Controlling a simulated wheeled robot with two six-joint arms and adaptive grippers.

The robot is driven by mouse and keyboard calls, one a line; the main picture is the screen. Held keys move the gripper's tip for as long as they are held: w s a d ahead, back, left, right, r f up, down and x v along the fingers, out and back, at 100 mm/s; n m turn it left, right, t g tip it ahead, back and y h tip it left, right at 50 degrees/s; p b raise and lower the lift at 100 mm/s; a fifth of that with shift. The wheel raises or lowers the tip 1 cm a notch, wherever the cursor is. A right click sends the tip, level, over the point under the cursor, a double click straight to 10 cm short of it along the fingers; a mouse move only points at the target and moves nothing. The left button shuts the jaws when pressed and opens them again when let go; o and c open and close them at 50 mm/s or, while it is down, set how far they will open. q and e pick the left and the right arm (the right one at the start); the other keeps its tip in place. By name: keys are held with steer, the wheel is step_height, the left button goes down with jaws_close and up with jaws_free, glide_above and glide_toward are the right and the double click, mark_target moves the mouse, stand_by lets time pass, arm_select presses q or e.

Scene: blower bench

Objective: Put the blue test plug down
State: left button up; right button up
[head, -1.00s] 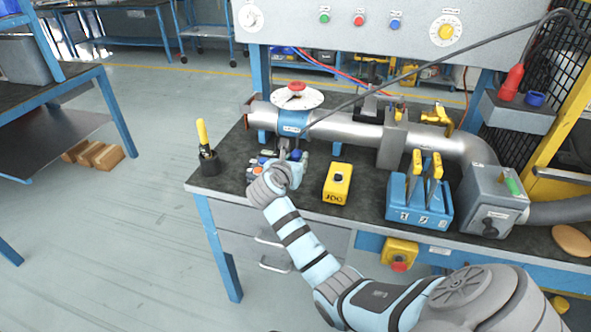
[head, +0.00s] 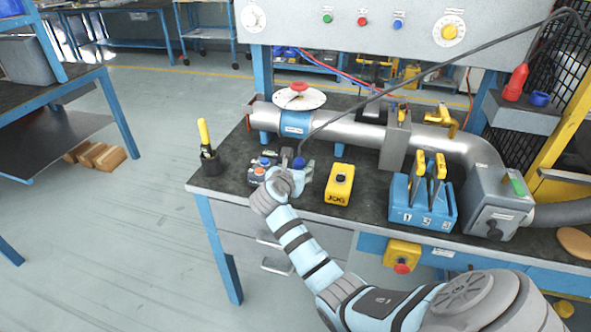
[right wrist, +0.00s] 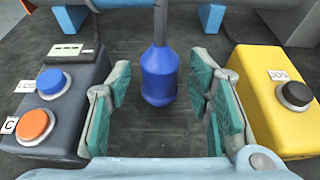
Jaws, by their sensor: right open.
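The blue test plug (head: 299,163) is upright at the end of a dark cable, low over the bench top in front of the pipe. In the right wrist view the plug (right wrist: 159,75) is between and ahead of my right gripper's spread fingers, with a gap on both sides. Whether its lower end touches the bench cannot be told. My right gripper (head: 288,168) is open and empty; its teal pads show in the right wrist view (right wrist: 163,112). My left gripper is not in view.
A grey box with blue and orange buttons (right wrist: 60,105) is close on the left of the fingers. The yellow JOG box (head: 339,185) is close on the right. The pipe (head: 345,133) runs behind. A black cup with a yellow-handled tool (head: 209,165) stands at the left edge.

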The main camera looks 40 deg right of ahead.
steer(key=shift+a+r, duration=0.1)
steer(key=shift+r, duration=0.35)
steer(key=p+v, duration=0.2)
steer(key=v, duration=0.9)
steer(key=shift+s+a+p, duration=0.25)
steer(key=shift+a+p, duration=0.05)
steer(key=shift+r, duration=0.15)
